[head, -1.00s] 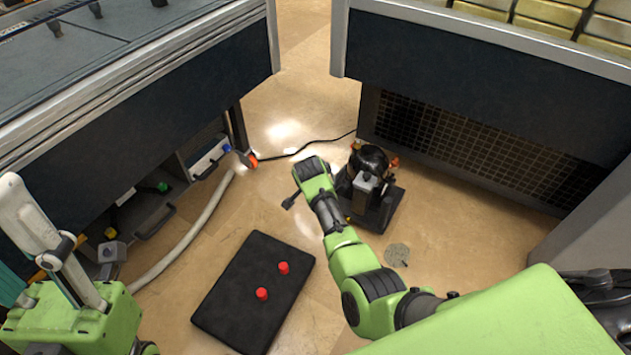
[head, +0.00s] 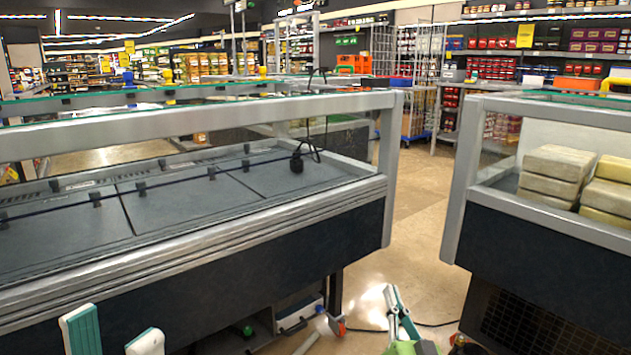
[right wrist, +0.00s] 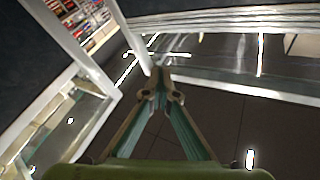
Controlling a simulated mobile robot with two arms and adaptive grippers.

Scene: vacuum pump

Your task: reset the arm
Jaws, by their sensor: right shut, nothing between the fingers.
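My left gripper (head: 110,322) shows at the bottom left of the head view, in front of the left display case. Its two pale fingers with teal pads stand well apart, with nothing between them. My right gripper (head: 393,300) points upward at the bottom, in the gap between the two cases. In the right wrist view its fingers (right wrist: 161,84) meet at the tips and hold nothing. Most of both arms is below the head view.
Another case (head: 540,250) with stacked blocks (head: 555,165) stands at the right. Tiled floor (head: 420,235) shows between them. A red-tipped hose end (head: 338,326) and a black cable lie low on the floor.

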